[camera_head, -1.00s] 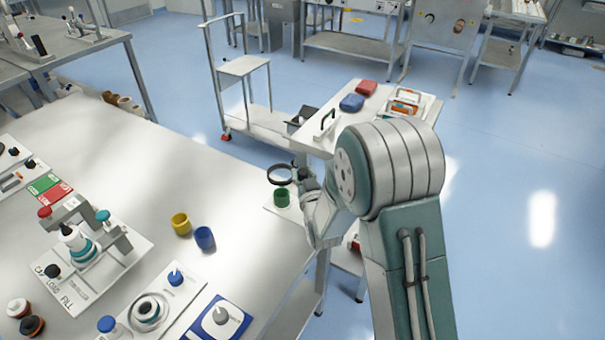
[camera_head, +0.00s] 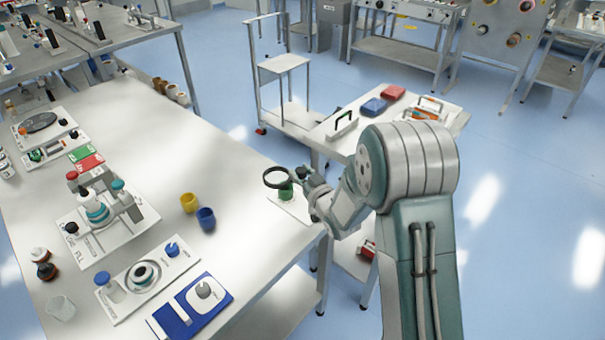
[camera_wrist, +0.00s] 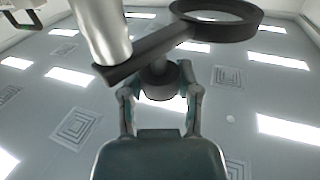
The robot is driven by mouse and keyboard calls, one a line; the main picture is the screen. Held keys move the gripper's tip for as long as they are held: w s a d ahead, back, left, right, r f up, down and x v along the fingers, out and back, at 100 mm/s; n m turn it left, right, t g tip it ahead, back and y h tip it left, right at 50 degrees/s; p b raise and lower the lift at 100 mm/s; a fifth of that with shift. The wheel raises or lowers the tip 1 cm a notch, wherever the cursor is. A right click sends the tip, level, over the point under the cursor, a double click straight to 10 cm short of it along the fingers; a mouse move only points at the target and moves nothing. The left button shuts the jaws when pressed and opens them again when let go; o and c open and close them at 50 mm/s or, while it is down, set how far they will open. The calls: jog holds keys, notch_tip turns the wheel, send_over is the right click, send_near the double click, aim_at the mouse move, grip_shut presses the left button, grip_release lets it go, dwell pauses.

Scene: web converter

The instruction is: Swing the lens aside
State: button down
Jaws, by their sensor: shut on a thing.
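The lens is a dark round ring (camera_head: 266,181) on a short arm, at the right end of the long bench. In the wrist view the ring (camera_wrist: 215,36) and its flat dark arm (camera_wrist: 145,62) cross the top, beside a thick pale post (camera_wrist: 103,30). My gripper (camera_head: 306,184) is beside the lens, to its right. In the wrist view my gripper (camera_wrist: 160,95) is shut on a dark knob (camera_wrist: 158,82) under the lens arm.
A yellow cup (camera_head: 188,203) and a blue cup (camera_head: 206,218) stand on the bench (camera_head: 150,125) to the left. A blue board (camera_head: 205,306) lies nearer. A cart with red (camera_head: 393,93) and blue (camera_head: 374,106) items is behind my arm.

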jog(key=n+y, duration=0.1)
jog(key=g+y, duration=0.1)
jog(key=n+g+y, duration=0.1)
jog(key=shift+s+n+y, duration=0.25)
jog(key=shift+n+y, duration=0.05)
jog(key=shift+s+n+g+y, duration=0.2)
jog(key=shift+n+g+y, duration=0.7)
jog(key=shift+g+y, duration=0.15)
jog(key=shift+s+d+r+n+g+y, duration=0.1)
jog(key=shift+s+n+g+y, duration=0.45)
jog(key=shift+n+g, duration=1.15)
jog(key=shift+s+d+f+n+g+y, duration=0.15)
jog(key=shift+n+g+y, duration=0.9)
jog(key=shift+g, duration=1.15)
jog(key=shift+s+d+r+n+g+y, duration=0.25)
jog(key=shift+n+g+y, duration=0.4)
jog(key=shift+n+g, duration=1.05)
jog(key=shift+s+a+f+g, duration=0.1)
jog(key=shift+a+g, duration=0.05)
jog(key=shift+g, duration=0.5)
jog(key=shift+c, duration=1.5)
grip_release()
